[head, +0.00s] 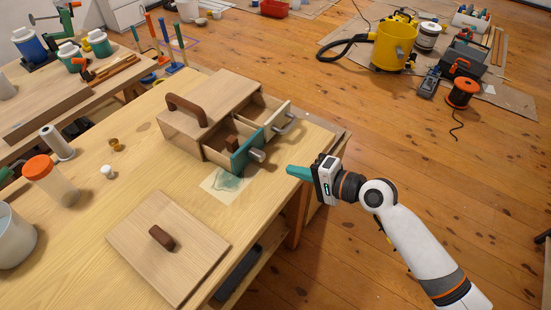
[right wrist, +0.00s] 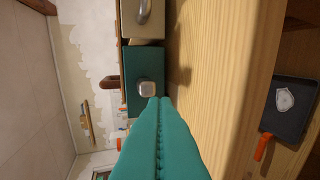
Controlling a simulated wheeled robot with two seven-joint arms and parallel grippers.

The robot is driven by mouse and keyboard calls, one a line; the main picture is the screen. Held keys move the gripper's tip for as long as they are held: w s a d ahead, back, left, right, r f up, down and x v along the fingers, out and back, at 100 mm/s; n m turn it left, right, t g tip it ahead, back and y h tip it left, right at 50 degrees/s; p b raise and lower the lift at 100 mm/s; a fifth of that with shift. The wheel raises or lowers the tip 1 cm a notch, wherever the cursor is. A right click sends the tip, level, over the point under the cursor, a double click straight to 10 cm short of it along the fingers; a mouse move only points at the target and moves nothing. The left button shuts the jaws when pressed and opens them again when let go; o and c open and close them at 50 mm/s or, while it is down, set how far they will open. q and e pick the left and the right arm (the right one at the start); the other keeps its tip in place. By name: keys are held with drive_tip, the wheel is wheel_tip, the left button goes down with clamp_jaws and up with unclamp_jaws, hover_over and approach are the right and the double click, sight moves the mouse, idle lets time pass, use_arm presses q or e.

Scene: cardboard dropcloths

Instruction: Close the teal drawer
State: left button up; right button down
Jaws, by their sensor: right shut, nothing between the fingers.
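The teal drawer (head: 246,150) stands pulled out from the wooden cabinet (head: 196,116) on the workbench. Its teal front carries a pale metal knob, and a brown block shows inside it. In the right wrist view the teal front (right wrist: 141,72) and its knob lie just beyond my fingertips. My right gripper (head: 290,169) has teal fingers, shut and empty. It is to the right of the drawer front, pointing left at it, with a gap visible in the head view. The fingers also fill the lower middle of the right wrist view (right wrist: 158,106). I cannot make out my left gripper.
A cream-fronted drawer (head: 278,119) beside the teal one is also pulled out. A wooden lid (head: 190,262) with a brown knob and a stained paper (head: 216,188) lie on the bench in front. A jar (head: 50,185) stands at left. Open floor lies right of the bench.

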sight(250, 146)
drive_tip(key=x, duration=0.3)
drive_tip(key=r+x, duration=0.1)
drive_tip(key=x, duration=0.2)
drive_tip(key=shift+w+a+p, duration=0.2)
drive_tip(key=shift+p, duration=0.15)
use_arm(q)
drive_tip(key=shift+w+r, duration=0.45)
drive_tip(key=shift+w, duration=0.05)
use_arm(e)
drive_tip(key=w+a, duration=0.2)
drive_tip(key=a, duration=0.1)
drive_tip(key=w+a, duration=0.2)
drive_tip(key=a, duration=0.1)
drive_tip(key=w+a, duration=0.2)
drive_tip(key=shift+w+a+b, duration=0.1)
drive_tip(key=shift+a+b, duration=0.3)
use_arm(q)
drive_tip(key=shift+s+f, duration=0.1)
drive_tip(key=shift+f, duration=0.3)
use_arm(e)
drive_tip(key=shift+d, duration=0.1)
